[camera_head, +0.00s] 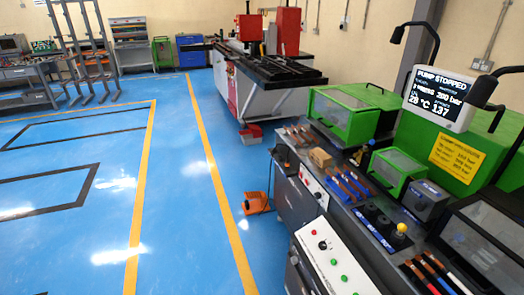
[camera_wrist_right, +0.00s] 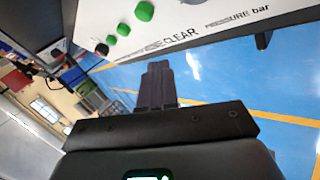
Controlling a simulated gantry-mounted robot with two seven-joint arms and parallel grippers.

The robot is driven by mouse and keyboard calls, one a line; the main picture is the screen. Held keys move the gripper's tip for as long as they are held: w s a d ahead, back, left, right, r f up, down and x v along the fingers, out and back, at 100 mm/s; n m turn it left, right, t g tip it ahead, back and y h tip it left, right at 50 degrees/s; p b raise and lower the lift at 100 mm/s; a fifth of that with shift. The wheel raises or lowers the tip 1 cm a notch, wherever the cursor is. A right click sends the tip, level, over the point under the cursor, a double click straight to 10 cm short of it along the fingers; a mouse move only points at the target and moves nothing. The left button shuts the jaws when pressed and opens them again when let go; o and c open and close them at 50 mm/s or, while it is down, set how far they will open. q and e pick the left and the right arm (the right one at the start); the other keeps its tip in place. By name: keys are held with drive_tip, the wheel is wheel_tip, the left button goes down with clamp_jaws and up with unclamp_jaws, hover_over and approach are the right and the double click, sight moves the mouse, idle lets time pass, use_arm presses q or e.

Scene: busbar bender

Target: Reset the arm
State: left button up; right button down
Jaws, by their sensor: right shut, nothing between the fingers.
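My right gripper (camera_wrist_right: 158,85) is in the right wrist view, its dark fingers closed together with nothing between them. It is near the white control panel (camera_wrist_right: 185,22), which has green buttons and the lettering "CLEAR" and "PRESSURE bar". The fingers point over the blue floor below the panel's edge in that picture, and I see no contact. Neither gripper shows in the head view. The bender bench (camera_head: 385,215) stands at the right of the head view, with a yellow-knobbed lever (camera_head: 401,229) upright near its front right. I cannot tell which part the task's arm is.
A display (camera_head: 440,95) reads "PUMP STOPPED". Green-framed guards (camera_head: 342,115) and copper bars (camera_head: 350,185) are on the bench. A sloped panel (camera_head: 335,255) with buttons is at its front. An orange foot pedal (camera_head: 257,203) lies on the floor. The blue floor at left is mostly clear.

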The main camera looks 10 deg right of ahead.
drive_tip(key=s+a+f+m+g+y+p, duration=0.1)
drive_tip(key=s+a+f+y+p, duration=0.1)
drive_tip(key=s+a, duration=0.55)
drive_tip(key=s+a+r+m+g+p, duration=0.25)
drive_tip(key=s+a+r+m, duration=0.45)
drive_tip(key=s, duration=0.4)
drive_tip(key=s+d+r+m+g+h, duration=0.2)
drive_tip(key=s+d+r+m, duration=0.1)
drive_tip(key=s+r+m, duration=0.25)
wheel_tip(320, 180, up, 38)
drive_tip(key=p, duration=3.8)
wheel_tip(320, 180, down, 66)
drive_tip(key=b, duration=6.5)
drive_tip(key=shift+w+r+t, duration=0.15)
drive_tip(key=shift+w+t, duration=0.2)
drive_tip(key=shift+d, duration=0.15)
